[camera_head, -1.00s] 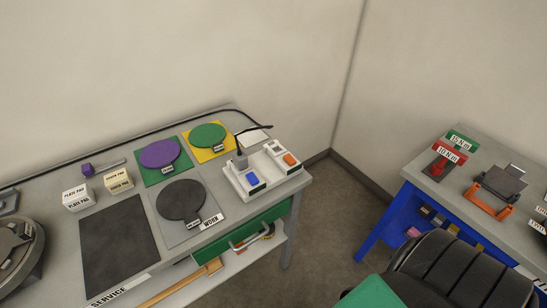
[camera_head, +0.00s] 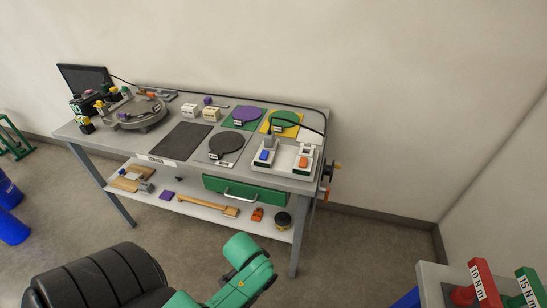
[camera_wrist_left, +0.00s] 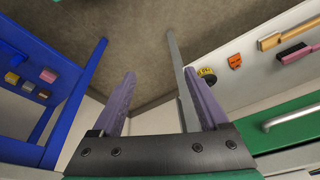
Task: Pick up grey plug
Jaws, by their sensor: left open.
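The grey plug (camera_head: 268,141) stands upright in the left part of a white socket box (camera_head: 284,172) at the right end of the grey workbench. A black cord runs up from it. A blue switch and an orange switch sit on the same box. My left gripper (camera_wrist_left: 161,90) shows in the left wrist view with its two purple fingers apart and nothing between them. The plug is not visible in that wrist view. No gripper shows in the head view, only green and black parts of my own body low in the picture.
The workbench (camera_head: 180,136) carries coloured discs on mats and a round turntable (camera_head: 140,112). Below are a green drawer (camera_head: 245,190) and a shelf (camera_head: 205,209) with tools. At lower right stand red (camera_head: 484,284) and green torque blocks. Floor in front is clear.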

